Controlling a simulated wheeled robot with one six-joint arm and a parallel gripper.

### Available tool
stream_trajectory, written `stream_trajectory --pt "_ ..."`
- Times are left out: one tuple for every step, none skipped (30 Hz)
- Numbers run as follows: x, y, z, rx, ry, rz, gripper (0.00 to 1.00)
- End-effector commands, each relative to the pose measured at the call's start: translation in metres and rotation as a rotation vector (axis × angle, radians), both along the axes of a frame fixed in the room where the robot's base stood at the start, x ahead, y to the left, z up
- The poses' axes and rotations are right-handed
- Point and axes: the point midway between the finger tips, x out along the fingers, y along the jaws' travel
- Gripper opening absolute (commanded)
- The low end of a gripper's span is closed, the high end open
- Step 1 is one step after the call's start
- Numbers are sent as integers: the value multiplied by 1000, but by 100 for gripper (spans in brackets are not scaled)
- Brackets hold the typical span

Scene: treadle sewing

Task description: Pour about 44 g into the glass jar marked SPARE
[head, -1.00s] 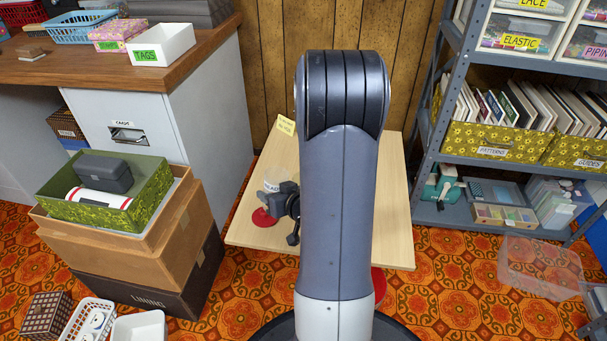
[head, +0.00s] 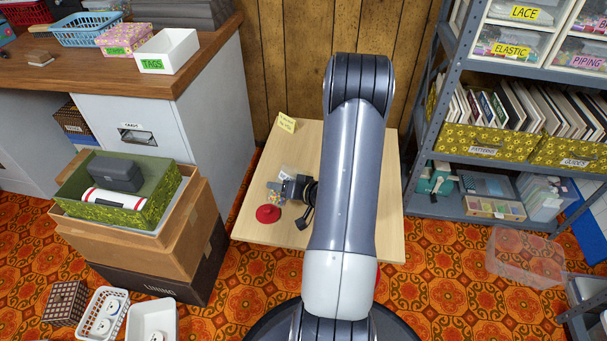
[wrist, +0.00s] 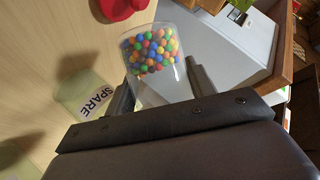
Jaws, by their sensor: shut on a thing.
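My gripper (wrist: 160,88) is shut on a clear container (wrist: 158,92) holding many small coloured beads (wrist: 150,50). In the head view, the beads (head: 275,193) show just left of my gripper (head: 288,189), above the light wooden table (head: 250,228). The container looks tilted; I cannot tell how far. The glass jar marked SPARE (wrist: 85,95) stands on the table, left of the held container in the wrist view, apart from it there. No beads are visible in the jar. In the head view, a pale label (head: 287,172) shows behind my gripper, its text unreadable.
A red lid-like thing (head: 268,213) lies on the table near the held container; it also shows in the wrist view (wrist: 122,8). A yellow note (head: 286,122) stands at the table's back left. Stacked boxes (head: 140,240) stand left, a metal shelf (head: 470,205) right.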

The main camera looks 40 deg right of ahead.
Motion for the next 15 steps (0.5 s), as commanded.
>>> stream_trajectory --pt "0 -1 1 24 4 -1 28" --pt "0 -1 1 38 7 0 28" --pt "0 0 0 57 8 0 28" --pt "0 -1 0 73 9 -1 28" --pt "0 -1 0 88 10 -1 28" --pt "0 -1 0 108 15 0 28" --pt "0 -1 0 123 16 -1 28" --pt "0 -1 1 138 19 -2 28" --pt "0 0 2 157 22 -1 28" --pt "0 0 3 171 22 0 28" --pt "0 0 3 187 25 -1 28" --pt "0 1 3 206 26 1 28" --pt "0 1 3 221 29 0 28" --pt "0 1 4 236 32 -1 28" --pt "0 2 4 256 35 0 28"
